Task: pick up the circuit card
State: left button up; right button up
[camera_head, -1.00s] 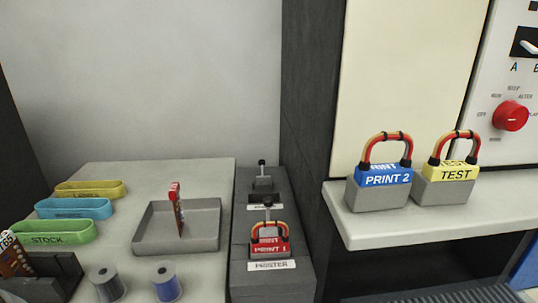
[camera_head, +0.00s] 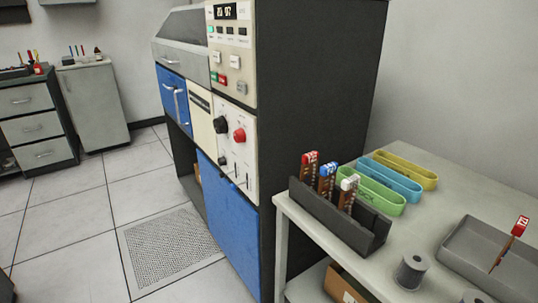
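Circuit cards stand in a dark rack (camera_head: 322,214) on the grey table at the right. One has a red top (camera_head: 309,159), one a blue top (camera_head: 327,174) and one a white top (camera_head: 349,185). Another thin brown card with a red, labelled top (camera_head: 519,228) stands tilted in a shallow grey tray (camera_head: 462,243) at the right edge. I cannot tell which card the task means. Neither of my grippers is in view.
Yellow, blue and green (camera_head: 370,192) bins stand behind the rack. A dark spool (camera_head: 411,272) stands in front of it. A tall machine (camera_head: 236,150) with blue panels stands left of the table (camera_head: 445,178). Open tiled floor (camera_head: 75,230) lies at the left.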

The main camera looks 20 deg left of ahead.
aim_at(308, 169)
jog(key=u, duration=0.25)
jog(key=i+z, duration=0.25)
jog(key=i, duration=1.35)
